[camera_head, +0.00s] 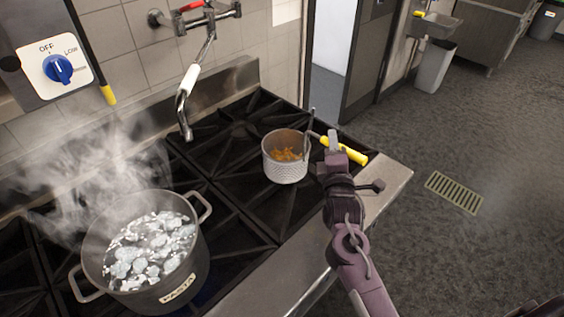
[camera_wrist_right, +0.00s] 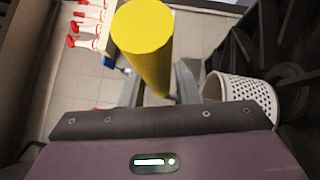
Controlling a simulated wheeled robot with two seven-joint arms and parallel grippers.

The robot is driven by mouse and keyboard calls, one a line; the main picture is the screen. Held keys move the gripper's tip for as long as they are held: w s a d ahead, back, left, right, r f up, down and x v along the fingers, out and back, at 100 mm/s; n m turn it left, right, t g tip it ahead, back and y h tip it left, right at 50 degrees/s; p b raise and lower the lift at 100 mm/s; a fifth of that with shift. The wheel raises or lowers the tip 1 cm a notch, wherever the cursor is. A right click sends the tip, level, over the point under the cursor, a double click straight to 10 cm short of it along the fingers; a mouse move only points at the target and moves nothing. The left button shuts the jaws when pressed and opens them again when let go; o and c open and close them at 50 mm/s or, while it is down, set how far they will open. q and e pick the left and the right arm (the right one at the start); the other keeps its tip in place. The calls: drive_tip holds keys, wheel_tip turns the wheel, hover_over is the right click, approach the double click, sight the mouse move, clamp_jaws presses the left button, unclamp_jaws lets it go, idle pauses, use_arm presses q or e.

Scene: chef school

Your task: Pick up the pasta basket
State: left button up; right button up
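The pasta basket (camera_head: 285,160) is a white perforated cup with orange pasta inside, standing upright on the stove at the right. Its yellow handle (camera_head: 350,153) points right, toward the stove's edge. My right gripper (camera_head: 334,146) is at the handle and covers part of it. In the right wrist view the yellow handle (camera_wrist_right: 148,45) passes between two grey fingers, which stand apart with gaps beside it. The basket (camera_wrist_right: 240,92) shows at the right there. My left gripper is not in view.
A steaming pot (camera_head: 188,283) labelled PASTA, full of bubbling water, stands on the front left of the stove (camera_head: 235,215). A pot-filler tap (camera_head: 190,80) hangs over the back. A blue knob (camera_head: 58,68) is at top left. Open floor (camera_head: 480,150) lies right.

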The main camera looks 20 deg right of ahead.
clamp_jaws()
drive_tip(key=shift+r, duration=0.1)
drive_tip(key=shift+r, duration=0.1)
